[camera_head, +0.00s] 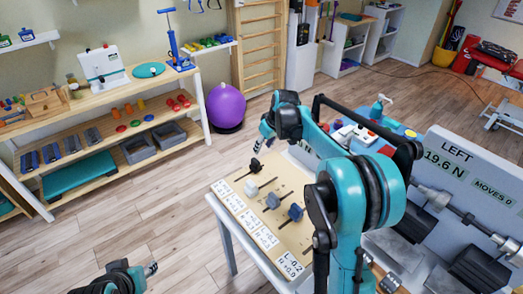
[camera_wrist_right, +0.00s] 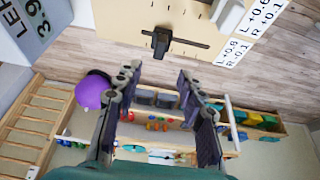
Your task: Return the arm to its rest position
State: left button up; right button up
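My right arm (camera_head: 345,200) reaches from the lower middle over the work table, its elbow bent. My right gripper (camera_head: 266,131) hangs in the air beyond the far edge of the table in the head view. In the right wrist view the fingers of this gripper (camera_wrist_right: 158,78) are spread apart with nothing between them. My left gripper (camera_head: 150,268) shows small at the bottom left, over the floor; its finger gap is not clear.
A board (camera_head: 232,193) with slots, labels and several knobs lies on the table; a black knob (camera_head: 255,166) is nearest my right gripper. A display panel (camera_head: 455,165) stands to the right. Shelves (camera_head: 110,95) and a purple ball (camera_head: 226,104) are beyond open floor.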

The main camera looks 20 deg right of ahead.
dwell(0.4)
jog(key=s+a+r+m+t+h, duration=0.1)
jog(key=s+a+r, duration=0.2)
jog(key=s, duration=0.6)
jog(key=s+a+r+m, duration=0.1)
jog(key=s+a+r, duration=0.15)
jog(key=s, duration=0.65)
jog(key=s+a+f+m+t, duration=0.1)
jog(key=s+f, duration=0.1)
jog(key=s, duration=0.5)
jog(key=s+f+m, duration=0.1)
jog(key=s+f, duration=0.2)
jog(key=s, duration=0.5)
jog(key=shift+s+a+t+h, duration=0.25)
jog(key=shift+a+t+h, duration=0.05)
jog(key=shift+a+t, duration=0.1)
